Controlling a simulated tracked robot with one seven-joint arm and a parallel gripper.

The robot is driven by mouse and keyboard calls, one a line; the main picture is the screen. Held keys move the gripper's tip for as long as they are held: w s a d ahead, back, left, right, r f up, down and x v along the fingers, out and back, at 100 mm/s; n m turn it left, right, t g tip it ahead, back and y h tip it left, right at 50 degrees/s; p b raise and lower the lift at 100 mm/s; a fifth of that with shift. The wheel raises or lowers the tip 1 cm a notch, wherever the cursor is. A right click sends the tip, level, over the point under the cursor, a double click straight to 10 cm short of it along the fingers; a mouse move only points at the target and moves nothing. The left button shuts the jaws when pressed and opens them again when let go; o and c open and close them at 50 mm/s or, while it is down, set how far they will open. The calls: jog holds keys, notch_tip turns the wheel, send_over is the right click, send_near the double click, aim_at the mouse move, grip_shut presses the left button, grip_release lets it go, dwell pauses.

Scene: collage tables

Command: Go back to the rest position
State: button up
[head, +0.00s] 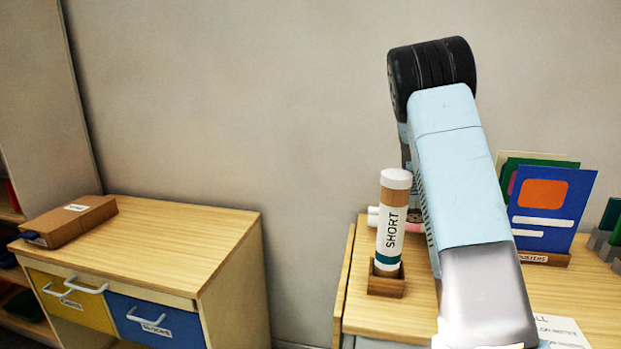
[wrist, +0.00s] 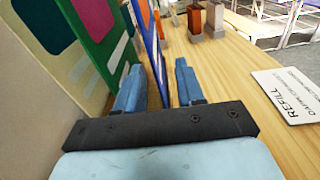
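My gripper (wrist: 158,66) shows in the wrist view as two blue fingers spread apart on a dark bar. The edge of an upright blue booklet (wrist: 150,40) shows in the gap between the fingers. The fingers do not look closed on it, and I cannot tell whether either one touches it. In the head view the same blue booklet (head: 548,215) stands in a labelled wooden holder on the right table (head: 365,310). My arm reaches over this table there, and the gripper itself is hidden.
A white tube marked SHORT (head: 391,228) stands in a wooden block left of my arm. A green booklet (wrist: 97,38) stands beside the blue one. A REFILL sheet (wrist: 290,92) lies on the table. A drawer cabinet (head: 190,235) with a brown box (head: 75,222) stands left.

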jog(key=s+a+r+m+t+y, duration=0.3)
jog(key=s+a+r+m+y, duration=0.1)
jog(key=s+a, duration=0.4)
jog(key=s+a+r+m+t+y, duration=0.4)
jog(key=s+a+y, duration=0.3)
jog(key=a, duration=0.5)
jog(key=s+a+r+m+t+y, duration=0.3)
jog(key=s+a+r+m+y, duration=0.1)
jog(key=s+a, duration=0.6)
jog(key=shift+s+a+r+m+t+y, duration=0.15)
jog(key=shift+s+r+m+t+y, duration=0.2)
jog(key=shift+s+m+y, duration=0.55)
jog(key=shift+w, duration=0.15)
